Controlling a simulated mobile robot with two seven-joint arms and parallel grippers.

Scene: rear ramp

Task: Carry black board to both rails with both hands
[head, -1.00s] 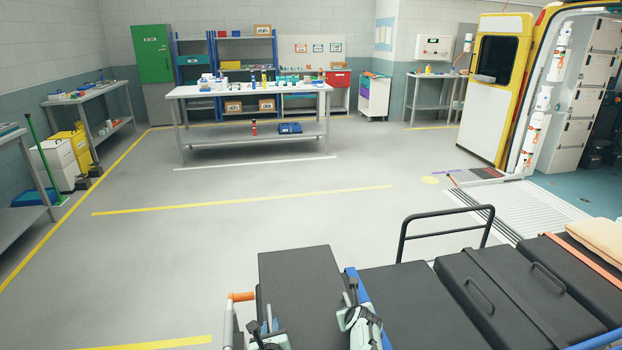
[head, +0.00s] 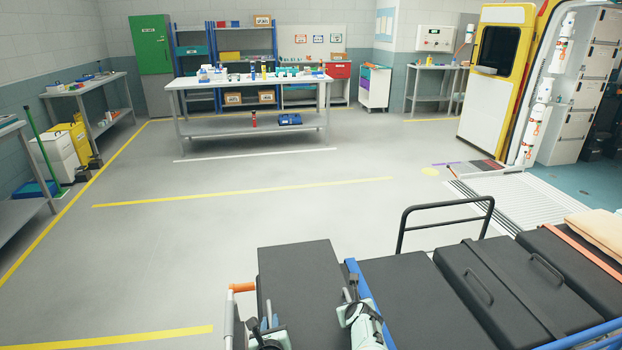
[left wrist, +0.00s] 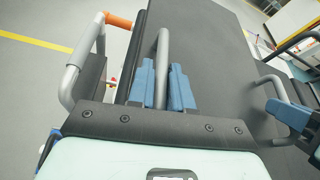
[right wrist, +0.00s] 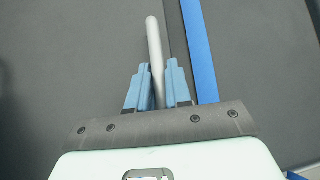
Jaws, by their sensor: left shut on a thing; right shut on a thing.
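The black board (head: 300,275) is a flat dark panel at the bottom middle of the head view, left of a blue rail (head: 355,275). My left gripper (head: 268,322) is shut on a grey bar handle at the board's near left; the bar (left wrist: 163,50) stands between its blue fingers in the left wrist view. My right gripper (head: 350,293) is shut on a second grey bar (right wrist: 153,40) near the board's right edge, beside the blue rail (right wrist: 200,50). Whether the board rests on anything is hidden.
A grey side frame with an orange grip (head: 242,287) stands left of the board. Black padded sections (head: 410,295) and a black hoop rail (head: 440,220) lie to the right. A grey ramp (head: 520,205) leads to the yellow vehicle. The floor beyond is clear up to the workbench (head: 250,83).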

